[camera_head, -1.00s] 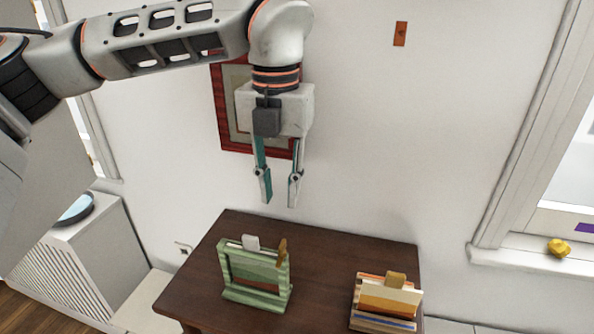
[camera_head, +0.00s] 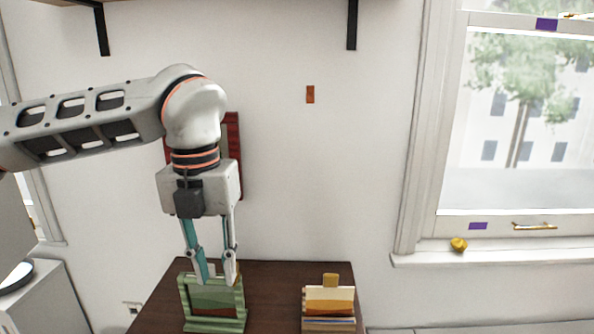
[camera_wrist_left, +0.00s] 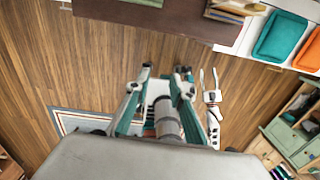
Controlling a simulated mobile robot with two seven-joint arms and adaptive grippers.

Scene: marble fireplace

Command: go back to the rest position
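My left gripper (camera_head: 216,280) hangs downward from the arm that comes in from the left in the head view. Its two teal-and-grey fingers are apart with nothing between them. Its fingertips overlap the top of a green rack (camera_head: 215,325) in the picture; I cannot tell a touch. The open left fingers (camera_wrist_left: 164,72) also show in the left wrist view, above the wooden floor. My right gripper (camera_wrist_left: 209,78) shows right of them in that view, with its finger tips apart and empty. The right arm is not in the head view.
The dark table (camera_head: 272,300) bears the green rack and a stack of books or cards (camera_head: 329,302). A framed picture (camera_head: 233,140) hangs behind the arm. A window sill (camera_head: 480,256) with a yellow lump (camera_head: 458,244) is at right. Shelf brackets (camera_head: 352,22) are overhead.

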